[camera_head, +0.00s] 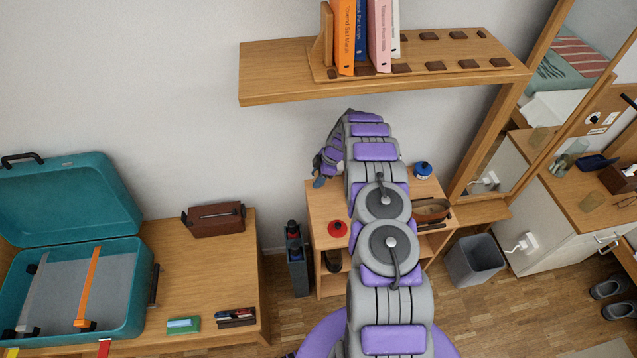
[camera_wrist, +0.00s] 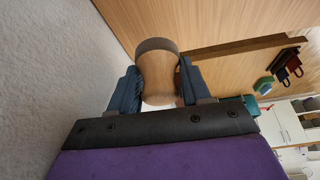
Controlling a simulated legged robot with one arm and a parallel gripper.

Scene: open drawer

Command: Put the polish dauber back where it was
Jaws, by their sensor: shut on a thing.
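My gripper (camera_wrist: 158,82) is shut on the polish dauber (camera_wrist: 157,78) in the wrist view. The dauber shows as a rounded, pale wooden body with a grey-brown end, held between two dark blue fingers. In the head view my gripper (camera_head: 320,180) is at the far end of my arm, near the wall and above the back left of a small wooden shelf unit (camera_head: 322,200). The dauber cannot be made out there. A red tin (camera_head: 337,229) and a blue tin (camera_head: 423,170) stand on the unit's top. My arm hides the middle of that top.
A wall shelf (camera_head: 380,83) with upright books (camera_head: 345,38) hangs above. A brown oval container (camera_head: 431,211) is at the unit's right. A bench with an open teal suitcase (camera_head: 140,290) and a brown box (camera_head: 214,219) is left. A grey bin (camera_head: 474,261) stands right.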

